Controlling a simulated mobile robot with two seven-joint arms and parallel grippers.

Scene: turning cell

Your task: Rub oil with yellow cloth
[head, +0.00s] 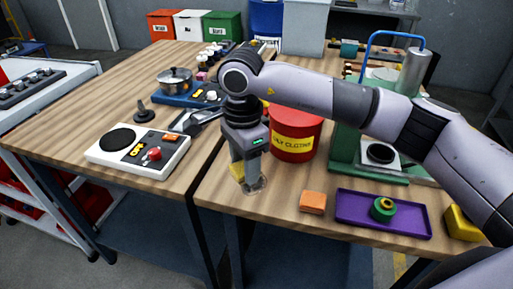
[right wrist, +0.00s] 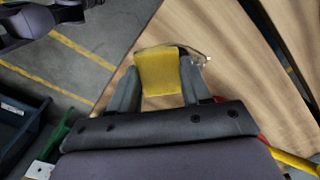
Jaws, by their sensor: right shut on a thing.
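My right gripper (head: 250,184) points down at the front edge of the right-hand wooden table in the head view. It is shut on the yellow cloth (head: 236,172), which shows beside its fingers. In the right wrist view the cloth (right wrist: 158,72) sits between the two fingers (right wrist: 158,92). The oil (head: 258,184) is a small clear, glossy patch on the wood at the fingertips. It also shows at the cloth's right edge in the right wrist view (right wrist: 203,57). I cannot tell if the cloth touches the wood.
A red oily-cloths bin (head: 295,142) stands just behind the gripper. An orange block (head: 313,202) and a purple tray (head: 352,207) with a green ring part (head: 383,208) lie to the right. A white hotplate unit (head: 130,165) is on the left table. The table's front edge is close.

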